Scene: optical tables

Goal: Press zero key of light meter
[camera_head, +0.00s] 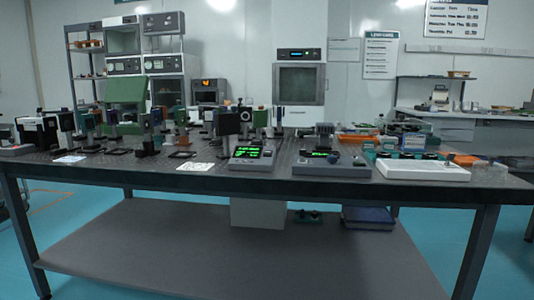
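Two grey instruments with lit green displays stand near the front edge of the optical table (110,172). One instrument (252,157) is just left of the table's middle, with a screen of green text. The other (335,164) is to its right, with a smaller green readout and a dark block on top. I cannot tell for sure which is the light meter. The keys are too small to tell apart, so the zero key cannot be made out. Neither of my grippers is in view.
A white flat device (422,170) lies right of the instruments. Several optical mounts crowd the left half, with a paper card (196,167) near the front. A lower shelf (230,245) spans the table legs. Blue floor (70,210) is free around the table's front left.

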